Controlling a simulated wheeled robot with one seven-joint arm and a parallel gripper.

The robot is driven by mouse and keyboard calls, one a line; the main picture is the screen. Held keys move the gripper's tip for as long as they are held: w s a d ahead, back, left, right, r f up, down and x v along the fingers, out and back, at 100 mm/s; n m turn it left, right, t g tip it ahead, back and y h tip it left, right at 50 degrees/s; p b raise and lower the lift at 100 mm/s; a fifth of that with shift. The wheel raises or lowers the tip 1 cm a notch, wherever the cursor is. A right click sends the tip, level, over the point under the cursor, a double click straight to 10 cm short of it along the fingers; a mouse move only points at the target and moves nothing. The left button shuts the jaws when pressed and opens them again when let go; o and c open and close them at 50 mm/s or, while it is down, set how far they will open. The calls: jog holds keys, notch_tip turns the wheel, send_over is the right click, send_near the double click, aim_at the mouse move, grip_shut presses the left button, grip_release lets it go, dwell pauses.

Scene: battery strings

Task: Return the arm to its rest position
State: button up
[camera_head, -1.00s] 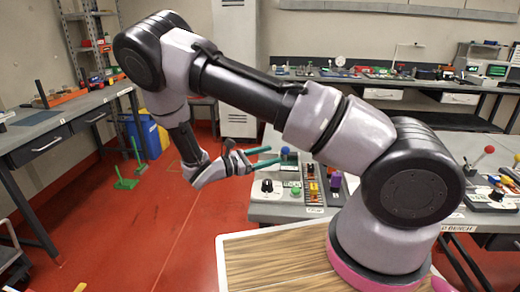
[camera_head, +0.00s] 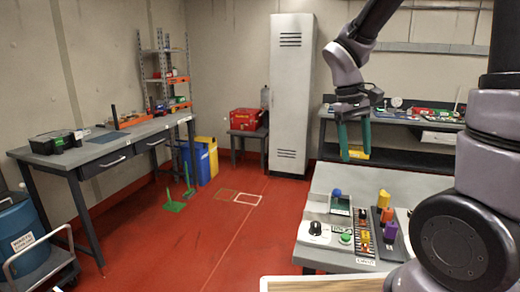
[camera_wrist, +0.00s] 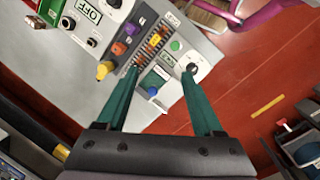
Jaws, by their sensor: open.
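My gripper (camera_head: 354,138) has two green fingers and points down in the head view, above and behind the near bench (camera_head: 308,258). The fingers are apart with nothing between them. My arm rises from the right side and bends over at the top, partly out of frame. In the wrist view my gripper (camera_wrist: 158,85) shows its fingers spread, with the bench's panels beyond them.
A tall white locker (camera_head: 290,95) and a back bench (camera_head: 400,160) stand behind. Red floor (camera_head: 200,235) is open at left.

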jog(key=s+r+m+t+y, duration=0.4)
jog(key=s+r+m+t, duration=0.3)
jog(key=r, duration=0.7)
jog(key=shift+s+d+t, duration=0.2)
jog(key=shift+s+t, duration=0.3)
jog(key=shift+s, duration=0.1)
dwell(0.8)
